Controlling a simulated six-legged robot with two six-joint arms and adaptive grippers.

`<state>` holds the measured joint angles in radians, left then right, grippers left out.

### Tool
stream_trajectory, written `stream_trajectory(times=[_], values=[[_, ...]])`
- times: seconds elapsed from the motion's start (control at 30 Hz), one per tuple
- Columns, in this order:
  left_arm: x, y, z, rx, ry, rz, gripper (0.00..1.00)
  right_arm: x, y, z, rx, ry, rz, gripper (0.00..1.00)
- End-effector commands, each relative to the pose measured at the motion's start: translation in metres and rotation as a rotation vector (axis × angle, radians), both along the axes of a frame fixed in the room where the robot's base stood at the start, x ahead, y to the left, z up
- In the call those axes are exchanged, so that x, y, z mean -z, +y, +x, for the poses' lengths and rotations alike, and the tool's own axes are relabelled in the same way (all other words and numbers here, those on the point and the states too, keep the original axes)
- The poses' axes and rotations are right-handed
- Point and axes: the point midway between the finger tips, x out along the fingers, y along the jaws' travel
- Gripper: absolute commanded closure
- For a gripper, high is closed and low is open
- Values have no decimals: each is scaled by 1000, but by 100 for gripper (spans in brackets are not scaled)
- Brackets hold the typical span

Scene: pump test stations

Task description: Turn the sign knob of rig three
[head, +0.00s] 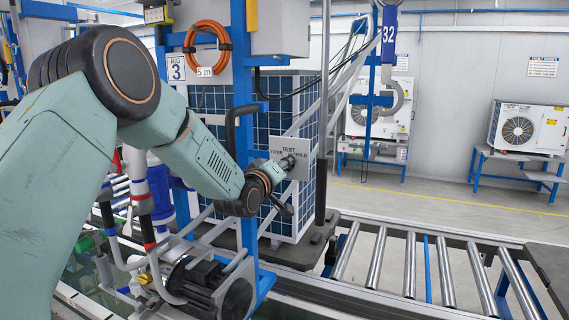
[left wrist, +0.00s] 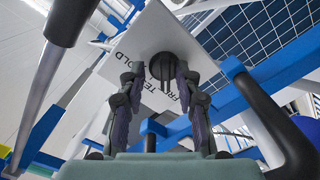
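The sign (head: 299,150) of rig three is a pale plate with dark lettering, partly hidden by my gripper. It stands on the blue post beside the blue grid-walled unit. In the left wrist view the sign (left wrist: 150,38) looks tilted, with a dark round knob (left wrist: 162,67) at its middle. My left gripper (head: 287,180) is right in front of the sign. In the left wrist view my left gripper (left wrist: 160,85) has its two fingers apart, one on each side of the knob. Contact with the knob is not clear. My right gripper is not in view.
A rig 3 label (head: 175,68) and a coiled orange hose (head: 207,47) hang above the arm. A black handle (head: 240,125) stands close left of the sign. A pump motor (head: 210,287) lies below. A roller conveyor (head: 430,265) runs to the right.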

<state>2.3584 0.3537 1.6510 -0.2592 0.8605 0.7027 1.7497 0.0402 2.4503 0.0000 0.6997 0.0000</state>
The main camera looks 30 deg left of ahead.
Motion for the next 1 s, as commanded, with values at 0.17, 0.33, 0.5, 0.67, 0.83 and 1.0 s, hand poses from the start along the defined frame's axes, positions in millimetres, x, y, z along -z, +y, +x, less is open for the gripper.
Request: stream_trajectory(times=[0.17, 0.33, 0.5, 0.67, 0.83, 1.0], values=[[0, 1, 1, -1, 0, -1, 67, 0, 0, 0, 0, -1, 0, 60], [-1, 1, 2, -4, -1, -1, 67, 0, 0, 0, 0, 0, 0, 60], [-1, 0, 2, -4, -1, 0, 81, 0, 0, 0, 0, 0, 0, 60], [-1, 0, 3, -4, -1, 0, 95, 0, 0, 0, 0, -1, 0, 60], [-1, 0, 3, -4, -1, 0, 100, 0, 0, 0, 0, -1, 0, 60], [-1, 1, 2, -7, -3, -3, 100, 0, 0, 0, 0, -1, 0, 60]])
